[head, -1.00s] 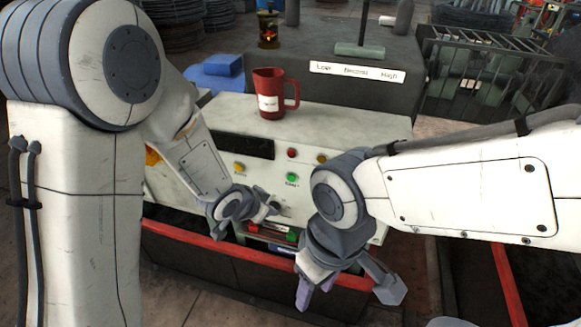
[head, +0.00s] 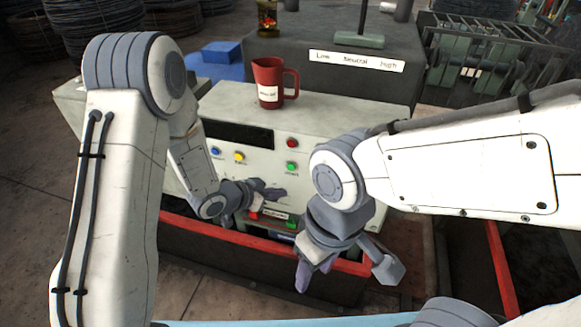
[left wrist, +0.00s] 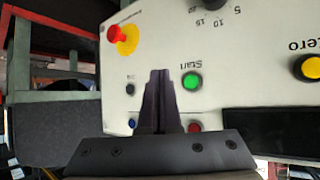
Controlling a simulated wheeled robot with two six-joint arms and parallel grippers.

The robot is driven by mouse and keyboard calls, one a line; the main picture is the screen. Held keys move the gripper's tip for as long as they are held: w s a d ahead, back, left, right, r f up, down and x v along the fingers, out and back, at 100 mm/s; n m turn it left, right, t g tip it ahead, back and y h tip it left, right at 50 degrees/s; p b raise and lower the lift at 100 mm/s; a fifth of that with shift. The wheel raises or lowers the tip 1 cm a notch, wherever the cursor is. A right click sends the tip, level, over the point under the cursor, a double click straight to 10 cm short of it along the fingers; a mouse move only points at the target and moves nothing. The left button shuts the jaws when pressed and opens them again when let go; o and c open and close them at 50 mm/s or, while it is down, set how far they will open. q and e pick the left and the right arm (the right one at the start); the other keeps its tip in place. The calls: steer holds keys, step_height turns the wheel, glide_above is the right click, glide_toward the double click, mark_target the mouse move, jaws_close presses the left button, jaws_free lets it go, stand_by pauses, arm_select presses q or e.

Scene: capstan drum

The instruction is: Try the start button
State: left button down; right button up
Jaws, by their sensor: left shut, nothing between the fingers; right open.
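The green start button (head: 291,166) sits on the pale front panel of the console. In the left wrist view the green button (left wrist: 193,81), labelled Start, is unlit-looking and fully visible. My left gripper (head: 272,191) is shut and empty, in front of the panel, below the green button in the head view. In the left wrist view its closed fingertips (left wrist: 160,73) lie just left of the button, not over it. I cannot tell how far they are from the panel. My right gripper (head: 347,273) is open and empty, low in front of the console.
The panel also has a red button (head: 292,143), a yellow button (head: 239,156), a blue button (head: 215,151) and a dark display (head: 240,134). A red-and-yellow mushroom button (left wrist: 122,38) shows in the wrist view. A red jug (head: 269,84) stands on top.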

mark_target(291, 167)
arm_select(q)
steer(key=shift+w+d+p, duration=0.25)
steer(key=shift+w+d, duration=0.1)
steer(key=shift+w, duration=0.75)
steer(key=shift+w+d+p, duration=0.2)
steer(key=shift+w+d, duration=0.2)
steer(key=shift+w, duration=0.75)
steer(key=shift+w+d+p, duration=0.25)
steer(key=shift+w+d, duration=0.1)
steer(key=shift+w, duration=0.75)
steer(key=shift+w, duration=0.15)
steer(key=shift+w+d, duration=0.15)
steer(key=shift+w, duration=0.1)
steer(key=shift+w+d+p, duration=0.15)
steer(key=shift+w+p, duration=0.15)
steer(key=shift+w, duration=0.1)
steer(key=shift+s, duration=0.1)
steer(key=shift+s+a, duration=0.3)
steer(key=shift+s, duration=0.35)
